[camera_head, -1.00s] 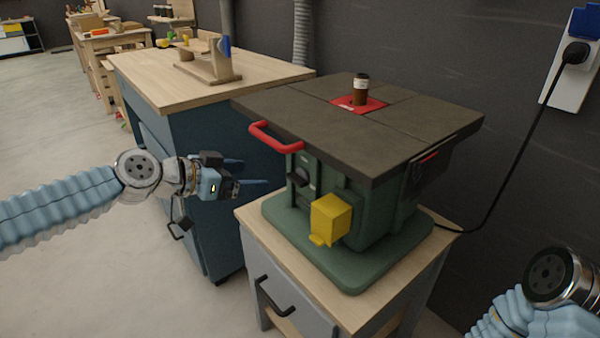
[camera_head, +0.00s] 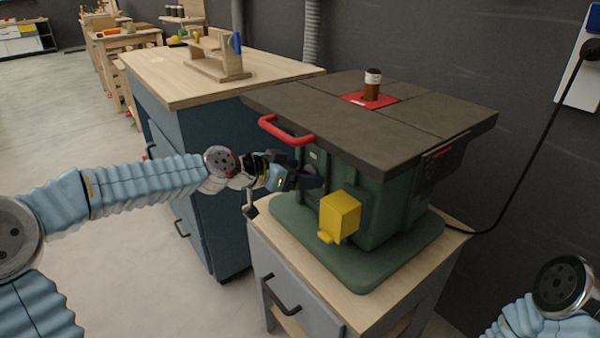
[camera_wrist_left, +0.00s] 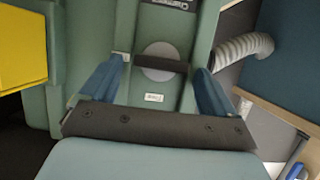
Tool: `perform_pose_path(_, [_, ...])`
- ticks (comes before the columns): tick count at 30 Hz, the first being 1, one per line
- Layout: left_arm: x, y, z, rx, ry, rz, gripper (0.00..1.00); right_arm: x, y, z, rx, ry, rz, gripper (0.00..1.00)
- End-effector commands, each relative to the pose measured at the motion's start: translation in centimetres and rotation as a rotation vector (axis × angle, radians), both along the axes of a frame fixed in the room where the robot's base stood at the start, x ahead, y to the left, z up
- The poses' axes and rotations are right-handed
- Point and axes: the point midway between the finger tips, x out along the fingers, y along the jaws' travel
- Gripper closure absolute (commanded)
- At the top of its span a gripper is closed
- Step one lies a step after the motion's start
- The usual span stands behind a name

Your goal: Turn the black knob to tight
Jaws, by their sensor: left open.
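The black knob shows in the left wrist view (camera_wrist_left: 160,63) as a dark bar lying across a round grey plate on the green machine (camera_head: 375,215). In the head view my left gripper largely hides it. My left gripper (camera_head: 305,178) is at the machine's left side, under the red handle. In the left wrist view its two blue fingers (camera_wrist_left: 162,70) are open, one near each end of the knob's bar. I cannot tell whether they touch it. My right gripper is out of view; only part of my right arm shows at the lower right.
A yellow box (camera_head: 340,214) sticks out of the machine just right of my left gripper. A red handle (camera_head: 286,131) hangs from the dark tabletop (camera_head: 400,130) above it. A blue cabinet with a wooden top (camera_head: 200,80) stands behind my left arm.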

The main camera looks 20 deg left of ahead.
Motion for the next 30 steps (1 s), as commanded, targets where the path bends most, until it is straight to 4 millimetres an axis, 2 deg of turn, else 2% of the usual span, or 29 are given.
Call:
perform_pose_path(10, [0.19, -0.14, -0.16, 0.000, 0.001, 0.000, 0.12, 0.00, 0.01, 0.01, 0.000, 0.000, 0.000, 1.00])
perform_pose_path(21, [0.17, -0.14, -0.15, 0.000, 0.001, 0.000, 0.67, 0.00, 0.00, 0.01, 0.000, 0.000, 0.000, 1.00])
perform_pose_path(30, [0.23, -0.06, -0.19, -0.035, 0.028, 0.001, 0.67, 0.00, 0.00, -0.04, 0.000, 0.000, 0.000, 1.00])
